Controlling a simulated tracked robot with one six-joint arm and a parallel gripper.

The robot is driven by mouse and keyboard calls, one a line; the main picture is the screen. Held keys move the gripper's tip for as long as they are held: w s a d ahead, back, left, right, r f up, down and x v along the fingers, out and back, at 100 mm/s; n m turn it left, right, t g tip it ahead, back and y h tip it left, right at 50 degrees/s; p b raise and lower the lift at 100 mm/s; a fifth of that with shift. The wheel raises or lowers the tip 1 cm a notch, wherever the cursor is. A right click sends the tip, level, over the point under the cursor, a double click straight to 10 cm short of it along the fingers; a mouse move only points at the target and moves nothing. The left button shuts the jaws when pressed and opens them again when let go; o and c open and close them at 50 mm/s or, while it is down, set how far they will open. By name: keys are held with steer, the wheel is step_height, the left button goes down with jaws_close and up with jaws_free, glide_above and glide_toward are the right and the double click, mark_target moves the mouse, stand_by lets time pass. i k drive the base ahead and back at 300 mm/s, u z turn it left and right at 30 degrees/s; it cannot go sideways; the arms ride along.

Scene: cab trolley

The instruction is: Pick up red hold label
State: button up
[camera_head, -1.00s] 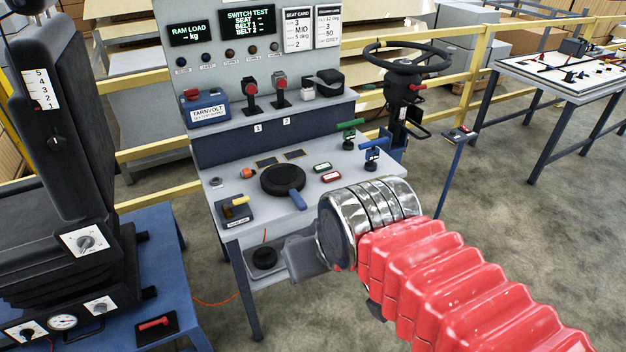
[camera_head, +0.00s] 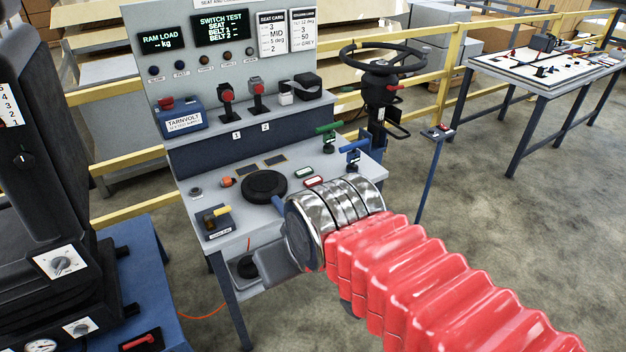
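The red-bordered label (camera_head: 313,182), which I take for the red hold label, lies flat on the grey bench top, just beyond my wrist. A similar green-bordered label (camera_head: 304,172) lies just behind it. My gripper (camera_head: 262,268) shows as a grey shape beyond the silver wrist rings, in front of the bench's front edge in the picture. It is apart from the red label in the picture. The fingers are seen from behind and blurred together, so I cannot tell whether they are open or hold anything.
A black round pad (camera_head: 264,185), an orange-ended plug (camera_head: 227,182) and a yellow-handled block (camera_head: 218,221) share the bench top (camera_head: 204,247). Green (camera_head: 328,140) and blue (camera_head: 353,154) levers stand at its right. A black seat (camera_head: 45,180) is on the left.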

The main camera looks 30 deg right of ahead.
mark_target(314, 181)
steer(key=i, duration=0.9)
steer(key=u, duration=0.05)
